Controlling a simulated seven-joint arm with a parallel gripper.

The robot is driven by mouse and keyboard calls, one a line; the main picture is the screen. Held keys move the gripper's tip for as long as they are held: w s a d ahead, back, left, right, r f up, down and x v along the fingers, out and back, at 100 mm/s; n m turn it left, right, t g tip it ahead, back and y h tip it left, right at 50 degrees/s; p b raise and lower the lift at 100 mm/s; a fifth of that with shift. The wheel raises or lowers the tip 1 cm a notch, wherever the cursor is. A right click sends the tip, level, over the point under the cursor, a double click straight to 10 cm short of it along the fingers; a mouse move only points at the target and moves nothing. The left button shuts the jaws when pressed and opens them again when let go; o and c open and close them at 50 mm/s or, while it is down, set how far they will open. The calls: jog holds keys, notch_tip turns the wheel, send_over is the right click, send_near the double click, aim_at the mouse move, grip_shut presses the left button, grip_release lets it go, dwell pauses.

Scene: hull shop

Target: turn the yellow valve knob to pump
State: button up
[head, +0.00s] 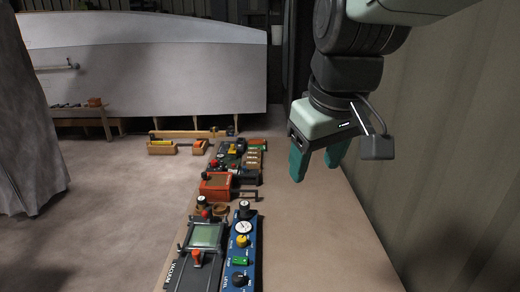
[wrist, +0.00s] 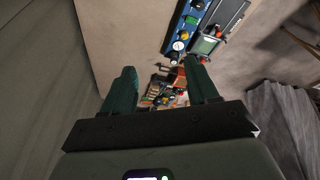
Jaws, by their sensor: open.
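The yellow valve knob (head: 242,240) is on the blue panel (head: 252,262), below a round white gauge (head: 243,227). Its pointer and the panel lettering are too small to read. In the wrist view the blue panel (wrist: 173,45) lies beyond the fingers, and the yellow knob (wrist: 178,46) shows small near its lower end. My gripper (head: 316,168) is open and empty, with green fingers pointing down. It hangs above the bench, up and to the right of the panel, well apart from the knob. It also shows in the wrist view (wrist: 160,82).
A black vacuum unit (head: 188,268) with a greenish screen sits against the panel's left side. An orange box (head: 215,186) and more small gear stand farther along the bench (head: 320,240). The bench's right part is clear, with a wall (head: 450,150) beside it.

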jog(key=w+a+f+n+g, duration=0.1)
jog(key=w+a+f+n, duration=0.15)
jog(key=w, duration=0.25)
jog(key=w+a+f+n+g, duration=0.1)
jog(key=w+a+f+n, duration=0.15)
jog(key=w, duration=0.35)
jog(key=n+g, duration=0.2)
jog(key=n, duration=0.5)
send_over(241, 238)
notch_tip(241, 238, down, 23)
notch_tip(241, 238, down, 11)
jog(key=shift+s+f, duration=0.1)
jog(key=shift+f, duration=0.1)
jog(key=c, duration=1)
jog(key=shift+c, duration=0.2)
